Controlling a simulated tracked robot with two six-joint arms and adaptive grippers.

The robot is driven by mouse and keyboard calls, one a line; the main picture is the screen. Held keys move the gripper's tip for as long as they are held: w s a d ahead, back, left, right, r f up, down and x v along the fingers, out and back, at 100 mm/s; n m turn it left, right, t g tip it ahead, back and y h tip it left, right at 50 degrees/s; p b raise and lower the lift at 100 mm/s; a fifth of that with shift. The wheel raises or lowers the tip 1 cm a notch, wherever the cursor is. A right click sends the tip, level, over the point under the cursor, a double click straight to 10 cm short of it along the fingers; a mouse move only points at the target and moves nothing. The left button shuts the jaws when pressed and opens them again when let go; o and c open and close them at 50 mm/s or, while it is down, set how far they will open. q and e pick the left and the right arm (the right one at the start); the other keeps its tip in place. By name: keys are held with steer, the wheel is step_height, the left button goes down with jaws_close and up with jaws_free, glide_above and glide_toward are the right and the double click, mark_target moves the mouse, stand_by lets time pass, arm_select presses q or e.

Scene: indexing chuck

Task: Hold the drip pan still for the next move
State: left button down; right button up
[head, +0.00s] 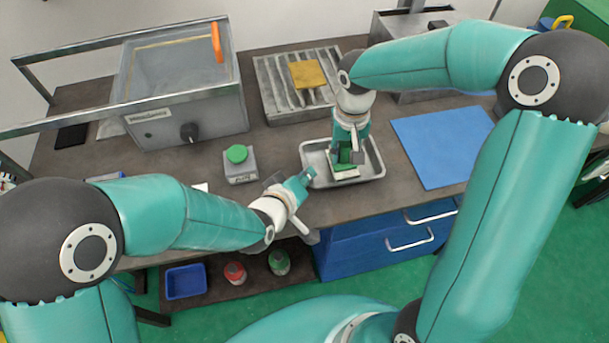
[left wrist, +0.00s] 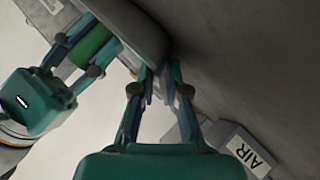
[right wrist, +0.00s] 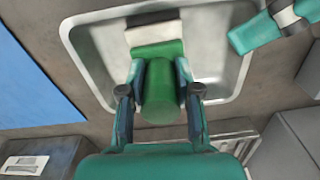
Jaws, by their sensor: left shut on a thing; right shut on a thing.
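The drip pan (head: 376,168) is a shallow metal tray with a raised rim, near the table's front edge. It also shows in the right wrist view (right wrist: 222,45). My left gripper (head: 306,174) is shut on the pan's left rim; the left wrist view shows its fingers (left wrist: 160,78) at the pan edge. My right gripper (head: 347,149) is shut on the green handle (right wrist: 160,95) of a block-like tool with a pale underside. The tool is over the pan; whether it touches the pan floor I cannot tell.
A grey box with a green button (head: 237,154) stands left of the pan. A blue mat (head: 443,143) lies to the right. Behind is a slotted metal plate with a yellow block (head: 307,74). A clear-lidded cabinet (head: 185,112) stands at the back left.

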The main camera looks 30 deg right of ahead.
steer(key=shift+a, duration=0.1)
steer(key=shift+w+a+f, duration=0.1)
steer(key=shift+w+a, duration=0.05)
steer(key=shift+a, duration=0.3)
steer(key=shift+w+a+f, duration=0.1)
steer(key=shift+a, duration=0.35)
steer(key=shift+d, duration=0.15)
steer(key=shift+s+d+r, duration=0.1)
steer(key=shift+s+d, duration=0.1)
steer(key=shift+d, duration=0.55)
steer(key=shift+s+d, duration=0.15)
steer(key=shift+d, duration=0.6)
steer(key=shift+s+d+r, duration=0.1)
steer(key=shift+s+d, duration=0.1)
steer(key=shift+d, duration=0.55)
steer(key=shift+w+a, duration=0.1)
steer(key=shift+a, duration=0.05)
steer(key=shift+w+a+f, duration=0.1)
steer(key=shift+w+a, duration=0.15)
steer(key=shift+a, duration=0.9)
steer(key=shift+w+a+f, duration=0.1)
steer(key=shift+w+a, duration=0.1)
steer(key=shift+a, duration=0.95)
steer(key=shift+d, duration=0.1)
